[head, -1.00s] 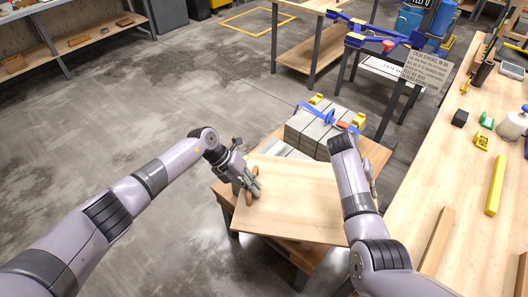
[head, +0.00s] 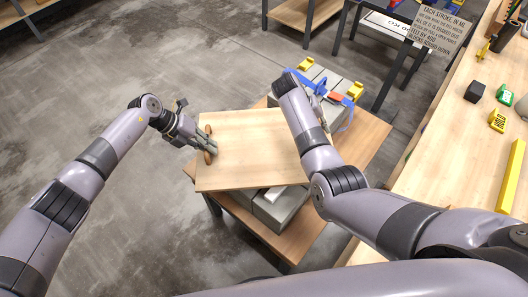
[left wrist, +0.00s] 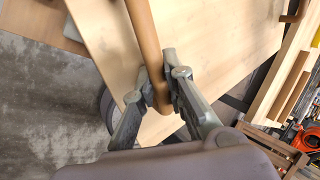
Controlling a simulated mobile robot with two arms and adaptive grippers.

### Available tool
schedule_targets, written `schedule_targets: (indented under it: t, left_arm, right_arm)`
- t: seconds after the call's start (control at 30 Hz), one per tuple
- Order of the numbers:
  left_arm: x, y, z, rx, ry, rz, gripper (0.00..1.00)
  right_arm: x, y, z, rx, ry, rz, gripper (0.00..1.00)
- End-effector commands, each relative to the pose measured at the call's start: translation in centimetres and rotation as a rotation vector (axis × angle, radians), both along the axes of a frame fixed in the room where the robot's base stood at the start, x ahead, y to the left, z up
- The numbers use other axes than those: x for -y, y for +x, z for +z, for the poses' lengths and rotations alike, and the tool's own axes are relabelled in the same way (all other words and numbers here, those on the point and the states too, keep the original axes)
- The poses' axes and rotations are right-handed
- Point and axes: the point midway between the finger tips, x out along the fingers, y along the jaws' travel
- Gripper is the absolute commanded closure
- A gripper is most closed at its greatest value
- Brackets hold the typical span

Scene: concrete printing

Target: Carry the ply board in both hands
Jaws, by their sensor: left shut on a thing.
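The ply board (head: 250,165) is a pale rectangular sheet with a brown handle (head: 208,157) at its left edge. It sits over a low wooden table, in front of the blue clamp. My left gripper (head: 210,147) is shut on that handle; the left wrist view shows its fingers (left wrist: 159,97) on either side of the brown bar, with the board (left wrist: 210,45) beyond. My right arm crosses the board's right end. Only a bit of my right gripper (head: 320,98) shows beside the arm, so its fingers and hold are hidden.
The low table (head: 360,150) carries grey blocks (head: 280,210) that show in front of the board and behind it. A blue clamp (head: 350,108) spans the rear blocks. A long workbench (head: 450,150) with small items stands at the right. The concrete floor (head: 90,70) at left is clear.

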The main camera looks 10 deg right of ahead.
Motion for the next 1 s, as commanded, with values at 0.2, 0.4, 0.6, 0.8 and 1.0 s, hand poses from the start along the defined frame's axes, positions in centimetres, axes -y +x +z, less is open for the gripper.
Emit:
schedule_targets:
  t: [0.2,0.4,0.6,0.8,1.0]
  left_arm:
    - [0.1,0.2,-0.2,0.004,-0.003,0.001,1.0]
    - [0.1,0.2,-0.1,0.004,-0.002,0.001,1.0]
    - [0.1,0.1,-0.3,0.004,-0.002,0.001,1.0]
    - [0.1,0.1,-0.9,0.004,-0.002,0.001,1.0]
    - [0.1,0.1,-1.9,0.003,-0.002,0.001,1.0]
  right_arm:
    - [0.1,0.1,-0.2,0.005,-0.004,0.0,1.0]
    - [0.1,0.2,-0.1,0.005,-0.004,0.0,1.0]
    - [0.1,0.1,-0.3,0.005,-0.004,0.0,1.0]
    - [0.1,0.1,-0.9,0.005,-0.004,0.0,1.0]
    - [0.1,0.1,-1.8,0.005,-0.004,0.0,1.0]
